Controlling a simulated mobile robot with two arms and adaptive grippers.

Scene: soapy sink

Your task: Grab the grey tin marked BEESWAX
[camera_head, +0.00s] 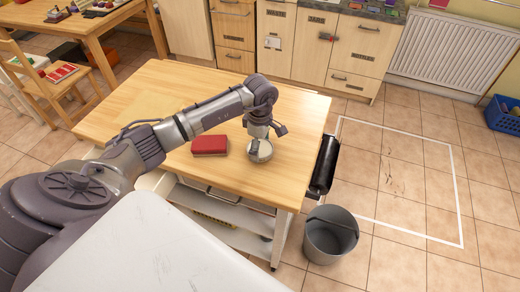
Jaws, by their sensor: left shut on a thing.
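A small round light-grey tin (264,156) is on the wooden worktop, right of the red box. Any BEESWAX marking is too small to read. My left gripper (257,146) comes down over the tin from above and is shut on it. Its fingers cover part of the tin's top. I cannot tell whether the tin touches the worktop or is slightly raised. My right gripper is not in view.
A red box (210,145) lies just left of the tin. The worktop (300,115) is clear behind and to the right. A black roll (324,165) hangs at its right edge, above a grey bucket (331,236) on the tiled floor.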

